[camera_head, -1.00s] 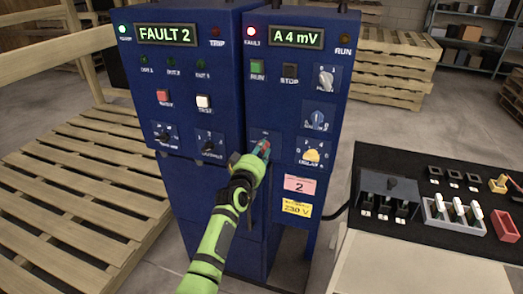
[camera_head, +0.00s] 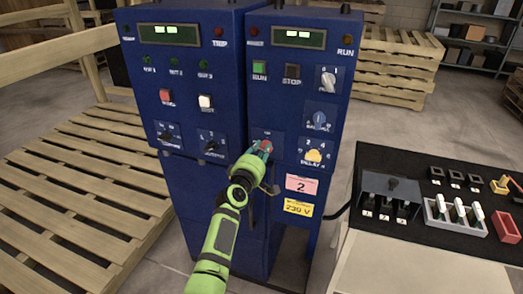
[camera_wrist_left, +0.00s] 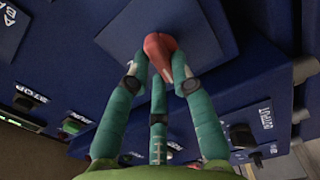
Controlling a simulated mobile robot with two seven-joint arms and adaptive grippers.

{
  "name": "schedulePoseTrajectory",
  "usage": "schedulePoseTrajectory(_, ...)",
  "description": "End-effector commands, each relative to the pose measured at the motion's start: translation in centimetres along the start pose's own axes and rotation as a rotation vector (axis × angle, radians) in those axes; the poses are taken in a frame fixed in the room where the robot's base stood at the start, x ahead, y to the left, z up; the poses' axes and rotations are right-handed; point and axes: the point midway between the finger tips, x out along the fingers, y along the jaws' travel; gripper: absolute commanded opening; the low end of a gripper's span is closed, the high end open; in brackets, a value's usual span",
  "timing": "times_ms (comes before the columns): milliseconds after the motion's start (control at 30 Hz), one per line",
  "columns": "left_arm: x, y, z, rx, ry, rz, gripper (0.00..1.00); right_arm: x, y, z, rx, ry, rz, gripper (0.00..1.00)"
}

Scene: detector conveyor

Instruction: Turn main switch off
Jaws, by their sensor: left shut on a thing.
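The main switch (camera_wrist_left: 158,45) is a red knob on a square blue plate, clear in the wrist view. My left gripper (camera_wrist_left: 160,66) has its green fingers closed around the knob, which partly hides it. In the head view the left gripper (camera_head: 262,152) is at the lower left of the right-hand blue cabinet (camera_head: 338,130), and only a bit of red shows there. The two displays (camera_head: 167,34) (camera_head: 298,38) show pale blocks and no readable text. The lamps above the panels look dark. My right gripper is not in view.
An output knob (camera_head: 211,147) sits just left of the gripper, and a yellow delay knob (camera_head: 313,156) to its right. A dark bench (camera_head: 450,240) with small switches and a red bin (camera_head: 504,226) stands at right. Wooden pallets (camera_head: 80,190) lie at left.

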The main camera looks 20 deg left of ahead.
Motion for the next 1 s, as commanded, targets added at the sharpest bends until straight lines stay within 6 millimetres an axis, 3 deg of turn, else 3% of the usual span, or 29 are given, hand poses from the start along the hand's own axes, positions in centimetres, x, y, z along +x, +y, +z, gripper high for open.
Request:
schedulePoseTrajectory(400, 0.01, -0.09, -0.03, -0.167, -0.001, -0.001, 0.00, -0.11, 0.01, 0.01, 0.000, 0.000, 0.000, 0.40)
schedulePoseTrajectory(900, 0.01, -0.10, -0.01, -0.187, -0.002, 0.000, 0.00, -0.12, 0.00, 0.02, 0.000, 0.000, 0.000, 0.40)
schedulePoseTrajectory(933, 0.01, -0.10, -0.01, -0.187, -0.002, 0.000, 0.28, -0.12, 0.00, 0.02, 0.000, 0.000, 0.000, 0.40)
schedulePoseTrajectory(1000, 0.01, -0.10, -0.02, -0.186, -0.002, 0.000, 0.48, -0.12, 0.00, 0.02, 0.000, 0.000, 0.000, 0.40)
